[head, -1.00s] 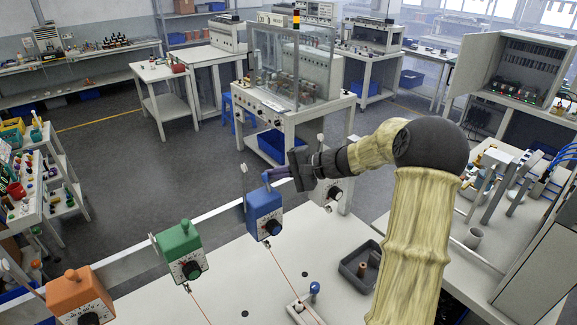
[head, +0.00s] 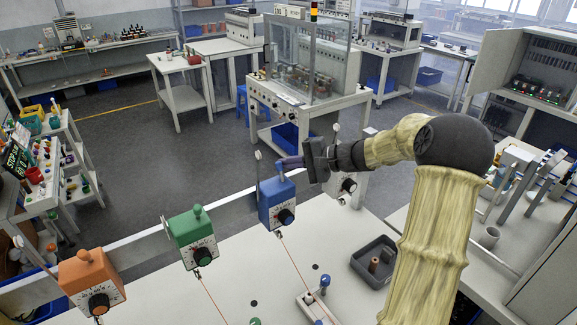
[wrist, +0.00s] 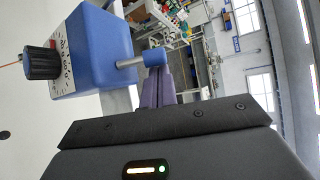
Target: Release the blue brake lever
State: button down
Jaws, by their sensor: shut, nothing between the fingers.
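The blue box (head: 276,203) with a black dial stands on the bench rail. In the wrist view the blue box (wrist: 92,50) shows a metal rod ending in a blue knob (wrist: 156,57), which I take as the brake lever. My gripper (head: 283,163) is at the top of the blue box, its purple-grey fingers shut with nothing between them. In the wrist view the fingertips (wrist: 158,72) lie right beside the knob; I cannot tell whether they touch. A thin upright rod with a pale tip (head: 258,156) stands at the box's left.
A green box (head: 193,240) and an orange box (head: 91,280) stand to the left along the rail. A white-faced box (head: 345,185) is behind to the right. A dark tray (head: 375,245) and a blue-knobbed fixture (head: 318,300) occupy the bench, with bare surface between.

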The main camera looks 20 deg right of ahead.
jog(key=shift+s+d+f+n+t+y+b, duration=0.15)
jog(key=shift+s+n+t+y+b, duration=0.4)
jog(key=shift+b, duration=3.85)
jog(key=n+t+y+b, duration=0.1)
jog(key=b, duration=0.3)
jog(key=n+t+y+b, duration=0.1)
jog(key=b, duration=0.4)
jog(key=shift+s+d+r, duration=0.1)
jog(key=shift+s+r, duration=0.1)
jog(key=shift+s, duration=0.15)
jog(key=shift+f+y+b, duration=0.1)
jog(key=shift+y+b, duration=0.25)
jog(key=shift+b, duration=0.5)
jog(key=shift+s+d, duration=0.1)
jog(key=b, duration=0.2)
jog(key=shift+s+n+t+b, duration=0.2)
jog(key=shift+n+t+b, duration=0.05)
jog(key=shift+n+b, duration=0.1)
jog(key=shift+s+f+n+y+b, duration=0.1)
jog(key=shift+n+y+b, duration=0.35)
jog(key=shift+b, duration=0.75)
jog(key=f+b+v, duration=0.1)
jog(key=b+v, duration=0.2)
jog(key=v, duration=0.7)
jog(key=shift+w+b, duration=0.2)
jog(key=shift+b, duration=0.1)
